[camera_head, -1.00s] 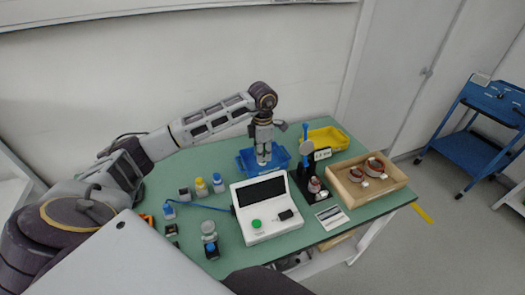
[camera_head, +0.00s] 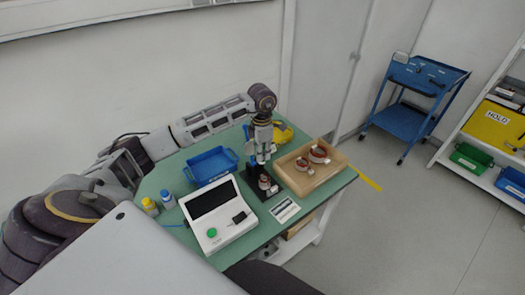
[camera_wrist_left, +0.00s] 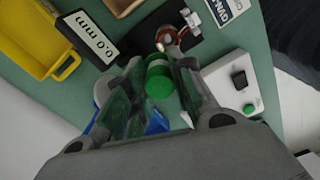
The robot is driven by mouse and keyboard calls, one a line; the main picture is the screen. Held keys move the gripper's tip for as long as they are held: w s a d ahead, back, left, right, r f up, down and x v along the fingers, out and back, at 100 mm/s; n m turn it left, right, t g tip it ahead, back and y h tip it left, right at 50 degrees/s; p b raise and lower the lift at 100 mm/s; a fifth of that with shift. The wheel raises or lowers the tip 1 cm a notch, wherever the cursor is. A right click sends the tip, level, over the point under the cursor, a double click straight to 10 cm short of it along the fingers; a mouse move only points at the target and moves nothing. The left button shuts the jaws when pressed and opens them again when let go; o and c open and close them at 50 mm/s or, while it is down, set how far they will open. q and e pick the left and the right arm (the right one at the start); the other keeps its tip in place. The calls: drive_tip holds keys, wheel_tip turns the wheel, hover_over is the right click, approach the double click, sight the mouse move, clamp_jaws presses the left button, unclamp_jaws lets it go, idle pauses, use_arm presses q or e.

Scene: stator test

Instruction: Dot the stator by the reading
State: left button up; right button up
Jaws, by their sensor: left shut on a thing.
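A stator (camera_head: 265,182), a coppery ring, sits on the black test stand (camera_head: 258,190); it also shows in the left wrist view (camera_wrist_left: 172,38). My left gripper (camera_head: 263,157) is just above and behind this stator. In the left wrist view it is shut on a green-capped cylinder (camera_wrist_left: 159,82), with the stator just beyond the cap. I cannot tell whether cap and stator touch. The white tester (camera_head: 218,214) has a green button. My right gripper is not in view.
A wooden tray (camera_head: 333,171) with two more stators stands to the right. A blue bin (camera_head: 210,166) is at the left, a yellow bin (camera_head: 284,133) behind my gripper. Yellow-capped (camera_head: 150,206) and blue-capped (camera_head: 167,199) bottles stand left of the tester. A card (camera_head: 284,209) lies in front.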

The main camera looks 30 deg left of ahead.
sight(262, 163)
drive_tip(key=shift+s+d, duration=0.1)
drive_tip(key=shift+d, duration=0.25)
use_arm(q)
drive_tip(key=shift+f, duration=0.15)
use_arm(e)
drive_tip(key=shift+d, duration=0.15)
use_arm(q)
drive_tip(key=shift+f, duration=0.1)
drive_tip(key=shift+f+b, duration=0.9)
drive_tip(key=shift+f, duration=0.5)
drive_tip(key=shift+f+b, duration=0.35)
drive_tip(key=shift+f, duration=0.4)
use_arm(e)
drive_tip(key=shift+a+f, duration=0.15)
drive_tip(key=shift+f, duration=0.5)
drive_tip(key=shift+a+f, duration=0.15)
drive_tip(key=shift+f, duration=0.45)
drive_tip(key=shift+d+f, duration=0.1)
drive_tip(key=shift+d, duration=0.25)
use_arm(q)
drive_tip(key=shift+f, duration=0.2)
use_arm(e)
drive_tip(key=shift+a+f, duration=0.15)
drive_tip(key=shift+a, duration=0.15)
use_arm(q)
drive_tip(key=shift+f+b, duration=0.45)
drive_tip(key=shift+b, duration=0.15)
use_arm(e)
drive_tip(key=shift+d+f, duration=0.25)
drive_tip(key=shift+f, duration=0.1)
